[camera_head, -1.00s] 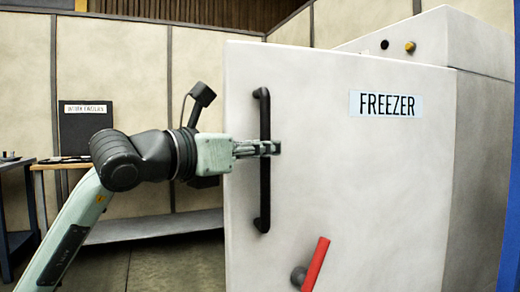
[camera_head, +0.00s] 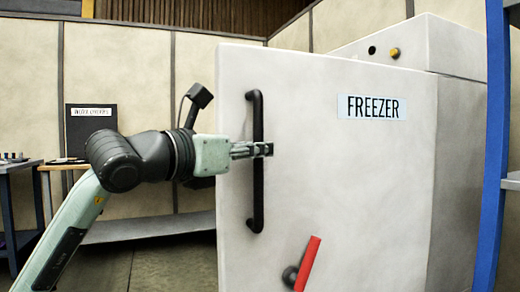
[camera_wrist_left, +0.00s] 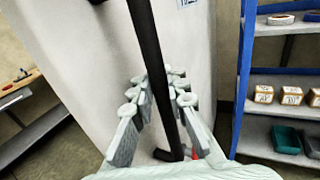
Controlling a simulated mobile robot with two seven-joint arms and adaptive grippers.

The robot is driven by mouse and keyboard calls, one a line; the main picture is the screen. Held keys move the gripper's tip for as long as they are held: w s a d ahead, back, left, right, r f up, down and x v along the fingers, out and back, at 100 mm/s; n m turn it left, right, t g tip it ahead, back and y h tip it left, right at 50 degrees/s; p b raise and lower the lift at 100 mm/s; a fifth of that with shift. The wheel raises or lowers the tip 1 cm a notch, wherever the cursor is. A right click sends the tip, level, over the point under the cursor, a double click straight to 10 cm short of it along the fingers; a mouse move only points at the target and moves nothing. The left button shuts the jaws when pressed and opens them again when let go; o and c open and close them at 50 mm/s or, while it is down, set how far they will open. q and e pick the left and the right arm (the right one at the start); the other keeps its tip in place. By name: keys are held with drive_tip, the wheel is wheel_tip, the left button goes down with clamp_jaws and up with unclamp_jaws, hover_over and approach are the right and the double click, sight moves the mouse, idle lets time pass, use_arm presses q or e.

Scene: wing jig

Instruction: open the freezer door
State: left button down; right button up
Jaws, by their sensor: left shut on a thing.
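The white freezer door (camera_head: 330,180) carries a FREEZER label (camera_head: 371,107) and a long black vertical handle (camera_head: 257,195). A red lever (camera_head: 307,262) sits low on the door. My left gripper (camera_head: 262,149) comes in from the left and is shut on the handle, around its middle. In the left wrist view the handle (camera_wrist_left: 148,45) runs between the fingers of my left gripper (camera_wrist_left: 165,105). I cannot tell from these views whether the door stands ajar. My right gripper is not in view.
A blue shelf post (camera_head: 491,150) stands at the right. In the left wrist view a blue-framed shelf (camera_wrist_left: 285,75) holds small boxes and bins. A workbench (camera_head: 50,168) with a dark panel (camera_head: 91,125) is at the left. Floor shows left of the freezer.

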use_arm(q)
drive_tip(key=shift+a+f, duration=0.1)
drive_tip(key=shift+a, duration=0.1)
drive_tip(key=c, duration=1.6)
unclamp_jaws()
drive_tip(key=shift+a, duration=0.2)
drive_tip(key=shift+o, duration=0.5)
drive_tip(key=shift+d, duration=0.15)
drive_tip(key=v, duration=1.2)
drive_tip(key=shift+s, duration=0.15)
